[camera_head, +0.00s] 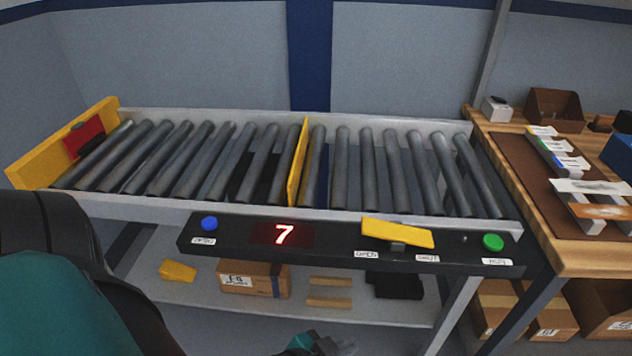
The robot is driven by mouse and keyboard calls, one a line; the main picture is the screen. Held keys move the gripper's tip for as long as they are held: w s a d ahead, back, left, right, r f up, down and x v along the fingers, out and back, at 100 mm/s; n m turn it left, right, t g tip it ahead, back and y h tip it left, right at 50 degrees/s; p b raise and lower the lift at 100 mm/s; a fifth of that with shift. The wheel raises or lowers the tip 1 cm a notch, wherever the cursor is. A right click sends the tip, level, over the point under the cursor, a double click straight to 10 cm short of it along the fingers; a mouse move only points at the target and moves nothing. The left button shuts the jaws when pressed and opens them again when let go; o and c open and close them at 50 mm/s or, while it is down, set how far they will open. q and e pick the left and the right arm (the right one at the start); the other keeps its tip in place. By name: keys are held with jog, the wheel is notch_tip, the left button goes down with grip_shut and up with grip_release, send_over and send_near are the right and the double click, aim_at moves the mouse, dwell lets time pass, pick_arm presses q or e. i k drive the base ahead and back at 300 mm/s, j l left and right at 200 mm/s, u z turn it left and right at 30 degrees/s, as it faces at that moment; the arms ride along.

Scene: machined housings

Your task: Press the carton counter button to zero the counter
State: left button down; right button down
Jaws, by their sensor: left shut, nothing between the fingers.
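A black control panel (340,246) runs along the front of the roller conveyor. A blue button (209,223) sits at its left end above a small label that I cannot read surely. A red lit display (283,235) beside it shows 7. A green button (493,242) is at the right end. My left gripper (340,346) shows only in part at the bottom edge, shut and empty, below and to the right of the blue button and apart from the panel. My right gripper is not in view.
A yellow lever plate (398,233) sits on the panel above open and shut labels. The conveyor (385,175) has a yellow divider (298,162) and no cartons on it. A lower shelf holds a cardboard box (252,278). A wooden bench (560,240) stands at right.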

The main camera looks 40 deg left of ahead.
aim_at(209, 223)
jog(key=u, duration=1.05)
